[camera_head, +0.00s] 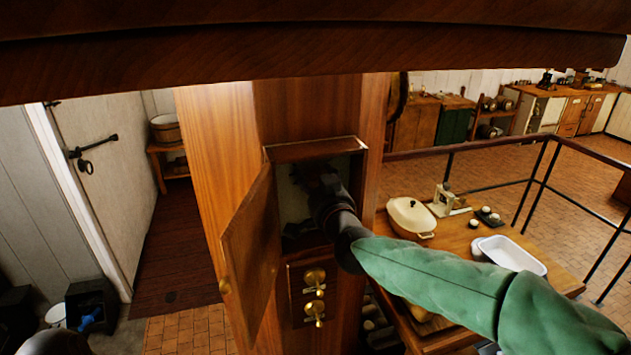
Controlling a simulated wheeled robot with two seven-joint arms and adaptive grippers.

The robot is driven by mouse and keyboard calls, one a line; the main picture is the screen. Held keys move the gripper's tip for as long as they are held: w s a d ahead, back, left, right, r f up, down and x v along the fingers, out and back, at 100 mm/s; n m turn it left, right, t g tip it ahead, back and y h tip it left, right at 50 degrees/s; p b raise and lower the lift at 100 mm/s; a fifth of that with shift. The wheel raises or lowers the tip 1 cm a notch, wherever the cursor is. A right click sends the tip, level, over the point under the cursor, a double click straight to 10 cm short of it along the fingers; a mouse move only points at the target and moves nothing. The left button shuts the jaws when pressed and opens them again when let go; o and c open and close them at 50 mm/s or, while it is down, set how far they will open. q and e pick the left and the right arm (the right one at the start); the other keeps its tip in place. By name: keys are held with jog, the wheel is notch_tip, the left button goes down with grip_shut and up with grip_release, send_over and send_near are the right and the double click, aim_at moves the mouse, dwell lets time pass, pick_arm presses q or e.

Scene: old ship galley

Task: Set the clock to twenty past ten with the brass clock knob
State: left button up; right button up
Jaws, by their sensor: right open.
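A wooden column holds a small cabinet (315,150) whose door (250,255) stands open to the left. My right arm, in a green sleeve, comes in from the lower right. My right gripper (308,178) is inside the cabinet opening, dark against the shadow, with its jaws open; its fingertips are hard to make out. On a panel just below the opening are an upper brass knob (315,278) and a lower brass knob (315,310). I cannot tell which, if either, is the clock knob. No clock face shows; the cabinet's inside is partly hidden by my gripper. My left gripper is not in view.
A wooden table (562,277) at the right bears a cream lidded pot (410,216), a white tray (512,254) and small items. A dark railing (500,155) runs behind it. A dark wooden beam (300,50) crosses the top. A door with a bolt is at left.

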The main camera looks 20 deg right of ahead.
jog(key=s, duration=1.2)
jog(key=shift+d, duration=0.2)
jog(key=shift+w, duration=0.1)
jog(key=w+m+p, duration=0.1)
jog(key=w+m, duration=0.1)
jog(key=w, duration=0.1)
jog(key=w+m+p, duration=0.1)
jog(key=w, duration=0.3)
jog(key=w+m+p, duration=0.1)
jog(key=w+m, duration=0.1)
jog(key=w, duration=0.2)
jog(key=shift+w+r+m, duration=0.2)
jog(key=shift+r+m, duration=0.1)
jog(key=c, duration=1.2)
